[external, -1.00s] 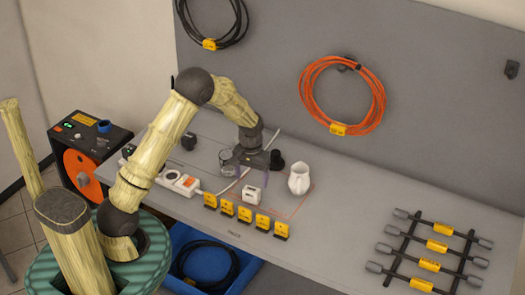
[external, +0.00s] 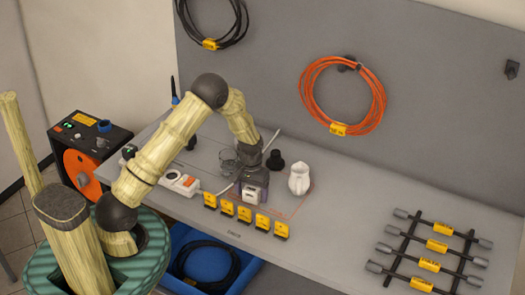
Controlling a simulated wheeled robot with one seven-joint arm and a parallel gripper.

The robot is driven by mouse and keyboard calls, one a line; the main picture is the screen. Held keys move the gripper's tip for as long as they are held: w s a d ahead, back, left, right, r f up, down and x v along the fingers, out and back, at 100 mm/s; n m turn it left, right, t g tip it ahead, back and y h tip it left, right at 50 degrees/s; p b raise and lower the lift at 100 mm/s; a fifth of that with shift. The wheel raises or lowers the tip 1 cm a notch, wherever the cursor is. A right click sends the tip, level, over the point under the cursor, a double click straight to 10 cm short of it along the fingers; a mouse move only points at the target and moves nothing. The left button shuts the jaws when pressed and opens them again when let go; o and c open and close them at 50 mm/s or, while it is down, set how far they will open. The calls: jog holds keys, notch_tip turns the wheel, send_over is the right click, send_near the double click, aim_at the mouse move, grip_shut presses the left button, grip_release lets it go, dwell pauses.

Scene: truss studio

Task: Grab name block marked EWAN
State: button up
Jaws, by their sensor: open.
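A small white block (external: 253,195) with dark marks stands on the grey table; its lettering is too small to read. Several yellow plates on dark stands (external: 244,214) form a row in front of it, and their lettering is not legible either. I cannot tell which piece is marked EWAN. My gripper (external: 252,184) points down right at the white block, open, and hides its upper part. Whether the fingers are beside the block or just above it cannot be told.
A white jug (external: 299,180) and a dark round object (external: 275,160) stand close to the right of my gripper. A clear glass (external: 229,161) is at its left. A white power strip (external: 180,182) lies farther left. A rack of tagged bars (external: 428,253) is far right, with bare table between.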

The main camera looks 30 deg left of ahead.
aim_at(252, 189)
dwell(0.5)
jog(key=c, duration=1.1)
jog(key=shift+o, duration=0.2)
notch_tip(252, 189, up, 10)
jog(key=shift+f+b, duration=0.1)
jog(key=shift+b, duration=0.75)
